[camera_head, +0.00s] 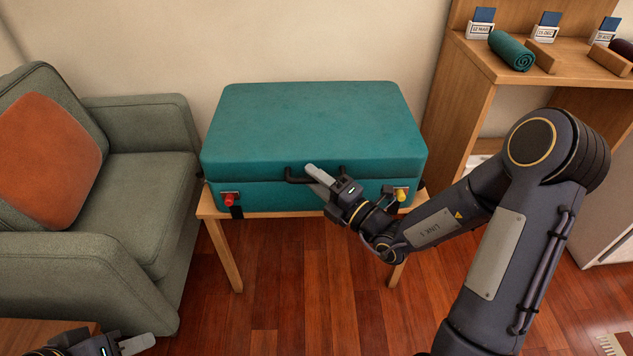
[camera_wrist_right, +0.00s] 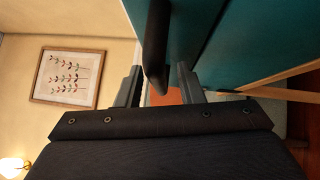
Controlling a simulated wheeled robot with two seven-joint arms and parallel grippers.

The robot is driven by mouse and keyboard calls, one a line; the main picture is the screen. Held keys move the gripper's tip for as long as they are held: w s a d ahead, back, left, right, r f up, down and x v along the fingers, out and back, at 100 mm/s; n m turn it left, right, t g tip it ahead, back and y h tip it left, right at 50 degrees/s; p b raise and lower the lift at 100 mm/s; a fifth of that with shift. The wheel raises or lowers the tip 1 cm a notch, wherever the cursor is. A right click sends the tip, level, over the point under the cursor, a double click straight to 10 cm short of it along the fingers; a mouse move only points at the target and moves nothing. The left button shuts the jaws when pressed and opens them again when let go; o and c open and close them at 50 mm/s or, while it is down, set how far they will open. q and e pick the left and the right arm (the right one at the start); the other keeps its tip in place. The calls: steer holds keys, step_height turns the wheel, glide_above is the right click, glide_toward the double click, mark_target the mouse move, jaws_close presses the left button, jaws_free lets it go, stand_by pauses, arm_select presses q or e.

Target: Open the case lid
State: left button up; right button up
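The teal case (camera_head: 312,125) stands on a small wooden table, its lid shut. A red latch (camera_head: 228,198) sits at its front left and a yellow latch (camera_head: 400,195) at its front right. The black handle (camera_head: 296,175) is at the middle of the front. My right gripper (camera_head: 316,180) is at the handle's right part. In the right wrist view the dark handle (camera_wrist_right: 157,45) stands between its two spread fingers, with gaps beside it. My left gripper (camera_head: 125,345) is low at the bottom left, partly cut off, away from the case; its opening is unclear.
A green armchair (camera_head: 150,190) with an orange cushion (camera_head: 48,160) stands close to the left of the table (camera_head: 222,250). A wooden shelf unit (camera_head: 458,90) with a rolled green cloth (camera_head: 511,50) is at the right. The wall is close behind the case.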

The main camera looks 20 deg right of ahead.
steer(key=shift+c, duration=0.4)
jaws_close()
steer(key=shift+r, duration=0.1)
